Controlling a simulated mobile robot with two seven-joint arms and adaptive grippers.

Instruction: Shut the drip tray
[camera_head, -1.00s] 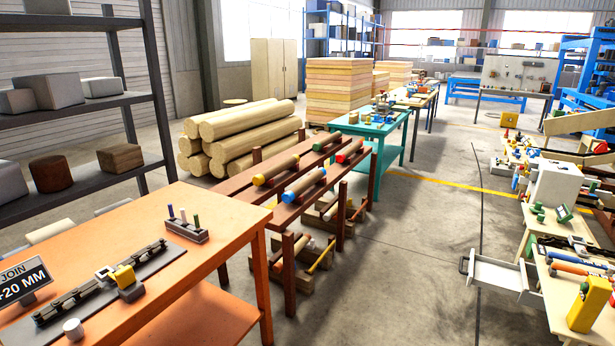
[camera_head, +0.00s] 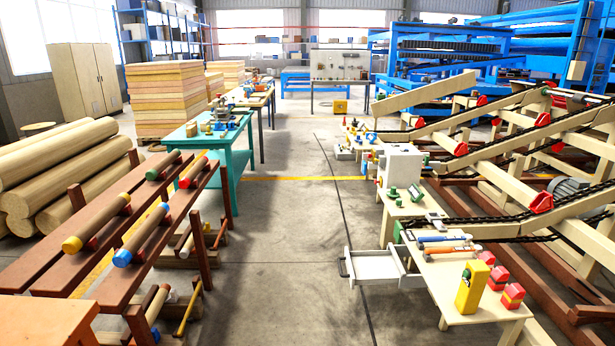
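The drip tray (camera_head: 374,266) is a pale grey, shallow drawer-like tray at the centre right. It stands out to the left from the cream bench, into the aisle. A dark handle (camera_head: 343,267) is on its left front end. Its inside looks empty. Neither of my grippers is in the view.
The cream bench (camera_head: 455,301) beside the tray holds tools, a yellow block (camera_head: 472,287) and red blocks (camera_head: 498,277). A white box machine (camera_head: 399,166) stands behind. The brown rack (camera_head: 110,228) with rollers is at the left. The grey floor aisle (camera_head: 285,262) between is clear.

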